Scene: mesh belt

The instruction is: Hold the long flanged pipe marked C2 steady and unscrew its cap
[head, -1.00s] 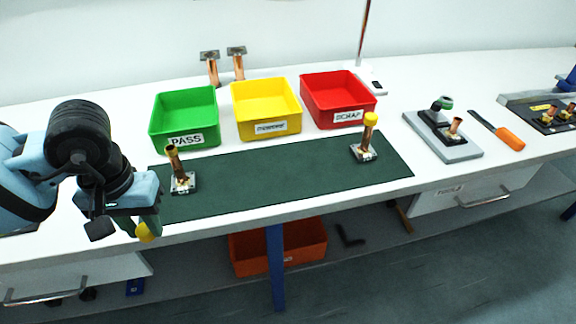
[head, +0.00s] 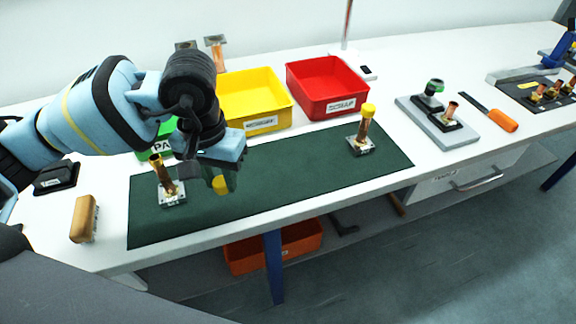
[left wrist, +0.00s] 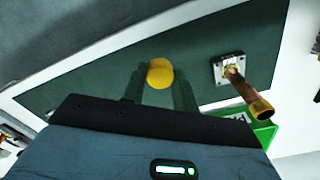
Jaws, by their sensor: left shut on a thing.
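My left gripper (head: 221,180) is shut on a yellow cap (left wrist: 160,73), which shows between its fingers in the left wrist view. It hangs above the green mat, right of a copper pipe (head: 165,177). This pipe stands upright, slightly tilted in the picture, on a square flange, with no cap on its top. It also shows in the left wrist view (left wrist: 248,92), apart from the fingers. A second flanged pipe (head: 361,135) stands toward the mat's right end with a yellow cap (head: 368,109) on top. I cannot read a C2 mark on either. My right gripper is out of view.
Yellow (head: 252,100) and red (head: 327,88) bins stand behind the mat (head: 290,165); the green bin (head: 150,155) is mostly behind my arm. A brown block (head: 84,219) lies left of the mat. A grey fixture plate (head: 440,125) stands right. The mat's middle is clear.

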